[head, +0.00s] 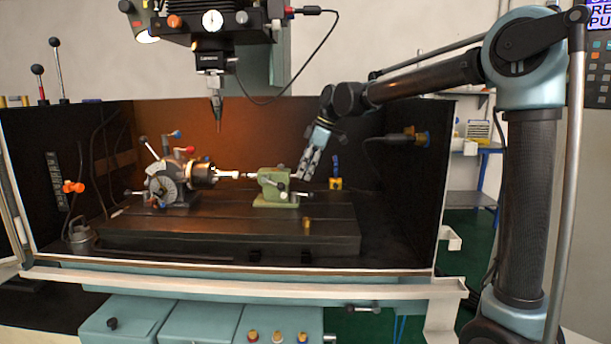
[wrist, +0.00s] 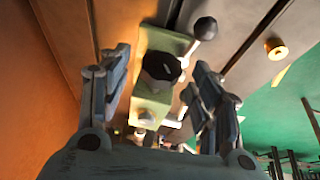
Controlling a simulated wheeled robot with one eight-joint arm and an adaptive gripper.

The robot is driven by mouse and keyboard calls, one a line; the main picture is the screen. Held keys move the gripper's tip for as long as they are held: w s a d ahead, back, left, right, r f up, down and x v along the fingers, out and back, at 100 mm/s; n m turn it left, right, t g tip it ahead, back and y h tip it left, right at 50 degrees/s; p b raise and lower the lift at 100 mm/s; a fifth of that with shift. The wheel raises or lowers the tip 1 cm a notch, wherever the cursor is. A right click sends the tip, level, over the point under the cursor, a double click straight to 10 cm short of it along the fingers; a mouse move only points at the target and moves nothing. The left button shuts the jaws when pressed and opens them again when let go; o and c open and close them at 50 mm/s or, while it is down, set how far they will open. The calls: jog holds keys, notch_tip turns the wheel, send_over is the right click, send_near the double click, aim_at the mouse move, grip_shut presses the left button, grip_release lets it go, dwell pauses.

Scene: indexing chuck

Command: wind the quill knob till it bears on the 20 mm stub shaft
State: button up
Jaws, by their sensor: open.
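The 20 mm stub shaft (head: 228,173) is a bright bar held in the chuck (head: 200,173) of the indexing head, pointing right. The green tailstock (head: 278,187) stands to its right, its thin centre near the shaft's free end. I cannot tell whether they touch. My gripper (head: 307,174) points down at the tailstock's right end. In the wrist view, the dark quill knob (wrist: 161,66) on the green tailstock appears between the open fingers (wrist: 163,72), with room on both sides. The fingers look clear of it. The wrist view does not show the shaft clearly.
A black ball-ended lever (wrist: 205,28) stands beside the tailstock, near the right finger. The spindle tool (head: 216,100) hangs above, left of the tailstock. A brass piece (head: 306,223) sits at the slotted table's (head: 230,232) front edge. A yellow block (head: 336,183) stands behind right.

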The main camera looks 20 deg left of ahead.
jog(key=shift+x, duration=0.95)
jog(key=c, duration=1.1)
jog(key=shift+w+g, duration=0.15)
jog(key=shift+g, duration=0.25)
jog(key=shift+w+a+g+h, duration=0.1)
jog(key=shift+w+g+h, duration=0.1)
jog(key=shift+g+h, duration=0.35)
jog(key=shift+w+f+m+g+h, duration=0.1)
jog(key=shift+m+g+h, duration=0.2)
jog(key=shift+g, duration=0.8)
jog(key=shift+w+m+g+h, duration=0.1)
jog(key=shift+m+g, duration=0.3)
jog(key=shift+g, duration=0.65)
